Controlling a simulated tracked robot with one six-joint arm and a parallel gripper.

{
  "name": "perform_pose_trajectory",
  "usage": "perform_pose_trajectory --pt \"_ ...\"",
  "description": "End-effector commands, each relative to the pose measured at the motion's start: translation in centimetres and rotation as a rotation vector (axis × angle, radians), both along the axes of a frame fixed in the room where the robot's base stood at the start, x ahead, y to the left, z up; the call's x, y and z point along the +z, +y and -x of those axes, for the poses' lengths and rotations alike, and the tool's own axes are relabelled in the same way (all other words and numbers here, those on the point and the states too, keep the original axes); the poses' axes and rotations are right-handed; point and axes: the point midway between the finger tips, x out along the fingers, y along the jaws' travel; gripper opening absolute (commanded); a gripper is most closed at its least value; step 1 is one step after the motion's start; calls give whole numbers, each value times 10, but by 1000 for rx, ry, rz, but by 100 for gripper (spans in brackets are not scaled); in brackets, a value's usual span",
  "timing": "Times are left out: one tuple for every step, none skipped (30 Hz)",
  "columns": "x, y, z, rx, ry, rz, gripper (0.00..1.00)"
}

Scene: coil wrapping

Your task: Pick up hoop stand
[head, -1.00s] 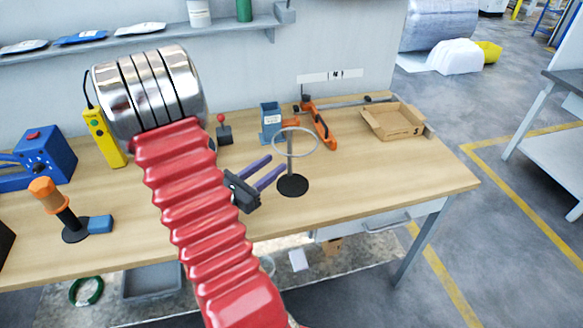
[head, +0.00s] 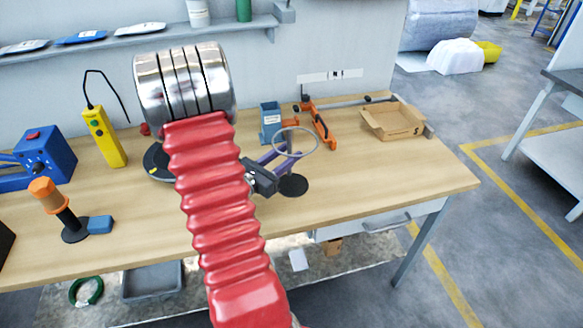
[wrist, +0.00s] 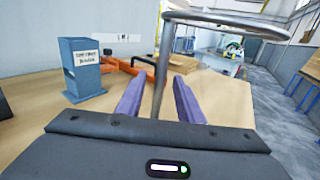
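The hoop stand (head: 296,142) is a thin grey post with a metal ring on top and a round black base (head: 293,186), upright on the workbench. In the wrist view its post (wrist: 161,75) rises between the two purple fingers, with the ring (wrist: 225,26) above them. My gripper (head: 283,152) is open, its fingers on either side of the post, apparently apart from it. In the wrist view my gripper (wrist: 158,98) shows a gap between the fingertips. The base is hidden in the wrist view.
A blue box dispenser (head: 270,123) and an orange clamp-like tool (head: 320,122) stand behind the hoop stand. A cardboard tray (head: 393,122) lies at the back right. The bench (head: 380,175) is clear right of the stand. A yellow control pendant (head: 105,137) is at left.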

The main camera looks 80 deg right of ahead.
Motion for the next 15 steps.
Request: perform_pose_trajectory --pt "0 -1 1 -1 0 0 34" --pt "0 -2 2 -1 0 0 34" --pt "0 -4 3 -2 0 0 34" --pt "0 -6 4 -3 0 0 34" --pt "0 -8 6 -4 0 0 34" --pt "0 -12 8 -3 0 0 34" --pt "0 -15 9 -3 0 0 34" --pt "0 -19 11 -4 -1 0 34" --pt "1 -23 14 -4 -2 1 34" --pt "1 -27 15 -3 -2 1 34" --pt "1 -30 17 -4 -2 1 34" --pt "1 -34 19 -4 -2 1 34" --pt "1 -37 20 -3 -2 1 34" --pt "1 -40 21 -2 -2 1 34" --pt "1 -43 23 -2 -2 1 34"
